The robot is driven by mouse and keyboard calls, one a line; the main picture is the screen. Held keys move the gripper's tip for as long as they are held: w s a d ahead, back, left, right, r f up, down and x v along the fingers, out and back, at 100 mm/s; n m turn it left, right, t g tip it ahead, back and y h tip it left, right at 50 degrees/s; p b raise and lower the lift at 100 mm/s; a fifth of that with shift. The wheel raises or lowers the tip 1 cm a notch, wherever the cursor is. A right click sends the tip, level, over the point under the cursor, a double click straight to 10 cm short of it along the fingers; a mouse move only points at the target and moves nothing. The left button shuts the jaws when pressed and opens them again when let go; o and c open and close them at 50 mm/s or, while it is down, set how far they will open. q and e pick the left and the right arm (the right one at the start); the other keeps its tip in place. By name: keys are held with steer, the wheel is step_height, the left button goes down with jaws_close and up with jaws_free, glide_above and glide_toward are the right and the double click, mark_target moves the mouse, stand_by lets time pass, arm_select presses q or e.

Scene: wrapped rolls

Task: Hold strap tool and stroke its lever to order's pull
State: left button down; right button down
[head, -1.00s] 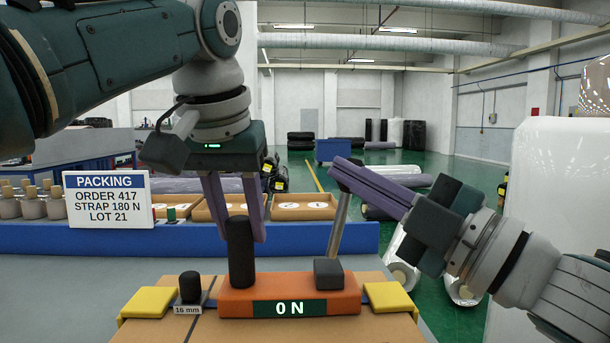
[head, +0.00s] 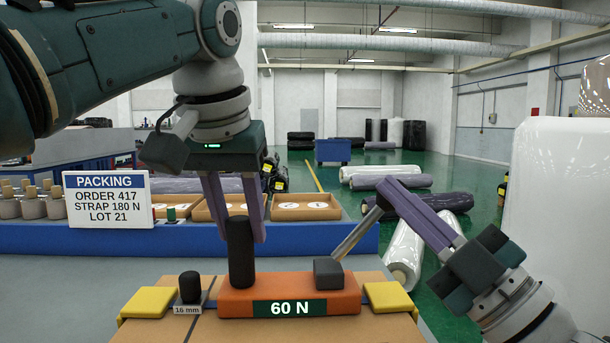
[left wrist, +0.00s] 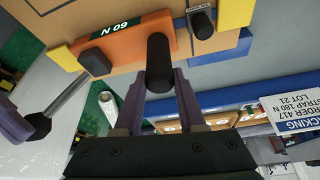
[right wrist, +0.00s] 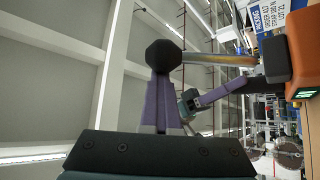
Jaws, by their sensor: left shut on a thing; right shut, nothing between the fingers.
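The orange strap tool (head: 230,302) lies on a cardboard box (head: 210,330); its green display (head: 290,309) reads 60 N. My left gripper (head: 240,238) is shut on the tool's upright black handle (head: 240,265), also seen in the left wrist view (left wrist: 159,58). The metal lever (head: 355,235) rises from a dark block (head: 328,272) and leans well to the right. My right gripper (head: 386,190) is shut and empty, its fingertips at the lever's black knob (right wrist: 163,55); I cannot tell whether they touch. The order sign (head: 107,200) reads ORDER 417, STRAP 180 N, LOT 21.
Yellow corner pieces (head: 147,302) flank the tool. A black knob with a 16 mm label (head: 188,309) stands to its left. Behind is a blue ledge (head: 300,238) with cardboard trays (head: 305,206). Wrapped rolls (head: 402,262) lie on the green floor; a white surface (head: 555,220) stands at right.

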steer(key=shift+d+f, duration=0.1)
steer(key=shift+f, duration=0.1)
steer(key=v, duration=0.9)
steer(key=shift+s+f, duration=0.2)
steer(key=shift+s, duration=0.15)
stand_by(1.7)
steer(key=s+a+r+n+g+h, duration=0.1)
steer(key=a+r+n+g+h, duration=0.2)
steer(key=a+r, duration=0.4)
steer(key=shift+s+a+r+n+h, duration=0.25)
steer(key=shift+a+n+h, duration=0.45)
steer(key=shift+a+h, duration=0.45)
steer(key=shift+w+a, duration=0.1)
steer(key=f+x, duration=0.1)
steer(key=x, duration=0.9)
steer(key=shift+r, duration=0.4)
